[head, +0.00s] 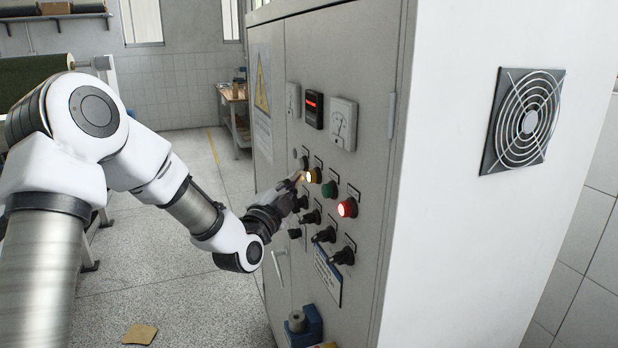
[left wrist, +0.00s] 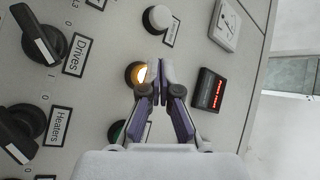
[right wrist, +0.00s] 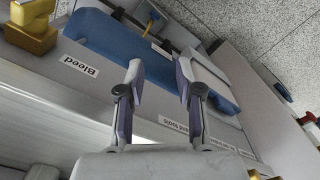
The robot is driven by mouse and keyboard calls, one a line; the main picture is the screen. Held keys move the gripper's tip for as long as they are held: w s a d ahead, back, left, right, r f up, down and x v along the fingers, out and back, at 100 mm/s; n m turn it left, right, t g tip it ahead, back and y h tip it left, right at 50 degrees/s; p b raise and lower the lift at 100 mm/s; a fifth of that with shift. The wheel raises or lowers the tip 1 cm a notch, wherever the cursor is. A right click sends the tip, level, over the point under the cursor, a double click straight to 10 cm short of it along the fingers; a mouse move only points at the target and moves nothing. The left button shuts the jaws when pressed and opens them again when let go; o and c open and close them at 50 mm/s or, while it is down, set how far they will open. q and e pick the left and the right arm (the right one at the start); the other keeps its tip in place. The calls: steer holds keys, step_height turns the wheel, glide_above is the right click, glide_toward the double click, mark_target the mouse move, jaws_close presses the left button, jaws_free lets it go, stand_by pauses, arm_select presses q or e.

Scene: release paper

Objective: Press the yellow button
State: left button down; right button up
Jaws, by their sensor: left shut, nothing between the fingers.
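The yellow button (head: 313,176) is on the front panel of the grey control cabinet and glows orange-yellow. It also shows in the left wrist view (left wrist: 136,75), partly covered by a finger. My left gripper (head: 300,177) is shut and empty, its fingertips right by the button in the head view. In the left wrist view its closed tips (left wrist: 159,70) appear just right of the button; whether they touch it I cannot tell. My right gripper (right wrist: 160,72) is open and empty, seen only in the right wrist view.
A green button (head: 329,189) and a lit red button (head: 348,208) sit right of the yellow one. A white button (left wrist: 157,19) is on its other side. Black rotary knobs (head: 323,235) stick out below. A blue object (right wrist: 120,45) lies in front of my right gripper.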

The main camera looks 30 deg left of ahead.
stand_by(0.7)
arm_select(q)
steer(key=shift+w+d, duration=0.3)
steer(key=shift+w+d+b, duration=0.25)
steer(key=shift+w+b, duration=0.1)
steer(key=shift+b, duration=0.05)
stand_by(0.7)
stand_by(0.3)
steer(key=shift+s+a, duration=0.55)
steer(key=shift+s, duration=0.1)
steer(key=s+a, duration=0.3)
steer(key=shift+s+a+p, duration=0.1)
steer(key=shift+s+p, duration=0.3)
